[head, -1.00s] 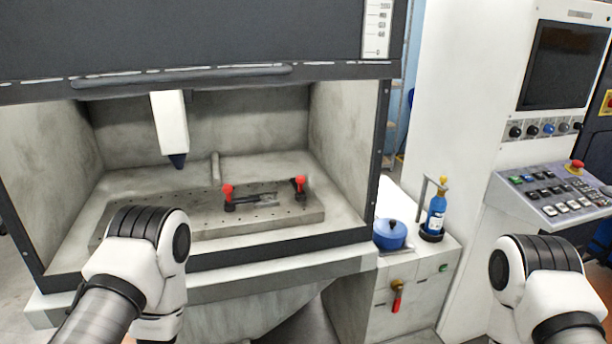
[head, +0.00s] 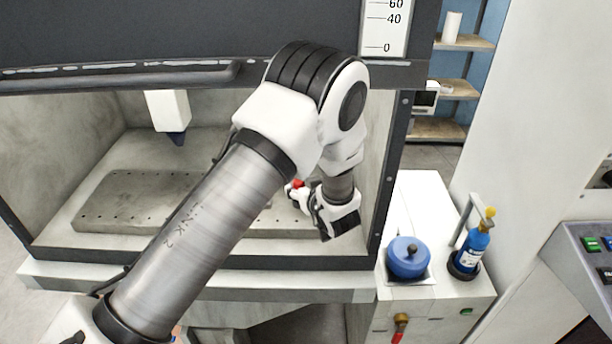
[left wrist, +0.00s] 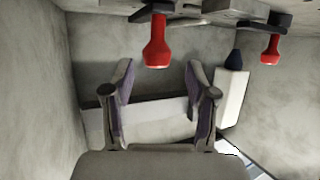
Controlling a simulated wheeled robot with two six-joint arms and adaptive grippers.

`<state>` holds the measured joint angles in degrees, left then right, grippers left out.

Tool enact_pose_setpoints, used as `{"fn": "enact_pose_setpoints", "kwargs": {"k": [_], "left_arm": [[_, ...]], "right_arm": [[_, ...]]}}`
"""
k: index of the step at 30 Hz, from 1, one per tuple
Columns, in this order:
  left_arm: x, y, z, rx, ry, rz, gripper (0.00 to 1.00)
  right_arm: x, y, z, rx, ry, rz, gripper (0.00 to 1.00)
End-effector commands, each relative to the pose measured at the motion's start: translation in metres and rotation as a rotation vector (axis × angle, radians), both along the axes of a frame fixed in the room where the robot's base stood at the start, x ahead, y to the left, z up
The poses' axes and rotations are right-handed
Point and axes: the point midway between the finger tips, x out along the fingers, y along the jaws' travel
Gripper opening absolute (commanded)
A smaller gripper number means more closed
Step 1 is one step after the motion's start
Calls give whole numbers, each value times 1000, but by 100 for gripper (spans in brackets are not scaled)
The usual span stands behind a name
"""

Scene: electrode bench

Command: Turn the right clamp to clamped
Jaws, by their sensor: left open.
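My left arm crosses the head view into the machine chamber. Its gripper (head: 300,194) is at the right end of the plate, by the red handle (head: 297,184) of the right clamp, which is mostly hidden. In the left wrist view, which looks upside down, the left gripper (left wrist: 160,82) is open and empty. The nearer red handle (left wrist: 157,45), seemingly the right clamp's, points toward the gap between the fingers; whether it is between them I cannot tell. The other clamp's red handle (left wrist: 270,48) is farther right there; my arm hides it in the head view. My right gripper is out of view.
The perforated plate (head: 130,200) lies on the chamber floor. A white tool head with a dark tip (head: 170,112) hangs at the chamber's left and also shows in the wrist view (left wrist: 231,98). A blue pot (head: 408,260) and blue bottle (head: 472,248) stand outside at right.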

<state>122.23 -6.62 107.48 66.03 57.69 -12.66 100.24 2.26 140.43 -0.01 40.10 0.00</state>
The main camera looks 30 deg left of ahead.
Motion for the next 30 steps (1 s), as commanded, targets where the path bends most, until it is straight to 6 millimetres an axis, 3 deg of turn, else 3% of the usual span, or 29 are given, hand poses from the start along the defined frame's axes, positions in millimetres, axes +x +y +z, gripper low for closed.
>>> {"fn": "enact_pose_setpoints", "kwargs": {"k": [6, 14, 19, 30], "left_arm": [[17, 25, -11, -1, 1, 1, 57], [19, 27, -14, 1, 1, -1, 57], [19, 27, -14, 1, 1, -1, 1], [21, 27, -14, 4, -1, 109, 0]], "right_arm": [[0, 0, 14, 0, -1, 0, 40], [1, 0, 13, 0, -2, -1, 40], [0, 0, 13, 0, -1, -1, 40], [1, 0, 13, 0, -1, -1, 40]]}}
